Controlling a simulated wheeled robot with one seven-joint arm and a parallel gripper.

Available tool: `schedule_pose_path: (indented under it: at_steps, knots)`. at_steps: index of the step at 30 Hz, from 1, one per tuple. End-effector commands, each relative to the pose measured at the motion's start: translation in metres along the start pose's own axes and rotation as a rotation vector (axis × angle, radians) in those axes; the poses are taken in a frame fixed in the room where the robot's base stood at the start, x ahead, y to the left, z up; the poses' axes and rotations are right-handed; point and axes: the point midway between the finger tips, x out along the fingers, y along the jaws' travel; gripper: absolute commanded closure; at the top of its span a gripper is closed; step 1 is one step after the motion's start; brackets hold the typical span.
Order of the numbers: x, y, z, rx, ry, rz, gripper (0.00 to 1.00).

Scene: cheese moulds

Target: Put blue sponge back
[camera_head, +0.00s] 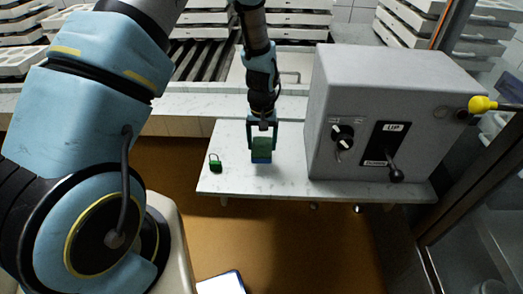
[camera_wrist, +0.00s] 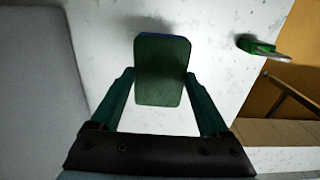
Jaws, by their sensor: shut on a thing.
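The sponge (camera_head: 262,152) has a green face, with a blue layer at its lower edge in the head view. In the wrist view the sponge (camera_wrist: 162,72) shows its dark green face, with a thin blue strip along its far edge. My gripper (camera_head: 262,140) points down over the white shelf, shut on the sponge with one finger at each side. In the wrist view my gripper (camera_wrist: 163,95) has its green fingers along the sponge's sides. I cannot tell whether the sponge touches the shelf.
The marbled shelf (camera_head: 230,180) carries a grey control box (camera_head: 390,75) with a knob and lever close to the right. White mould racks (camera_head: 300,18) stand behind.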

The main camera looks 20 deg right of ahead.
Motion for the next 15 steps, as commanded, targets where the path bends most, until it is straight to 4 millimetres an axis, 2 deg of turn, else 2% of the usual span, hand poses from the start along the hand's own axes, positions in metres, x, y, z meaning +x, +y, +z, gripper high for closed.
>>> schedule_pose_path:
  at_steps: [5, 12, 15]
  knots:
    - [0.012, 0.0, 0.0, 0.0, 0.0, 0.0, 0.65]
    - [0.042, 0.0, 0.0, 0.0, 0.001, 0.0, 0.65]
    - [0.047, 0.0, -0.001, 0.0, 0.001, 0.0, 0.65]
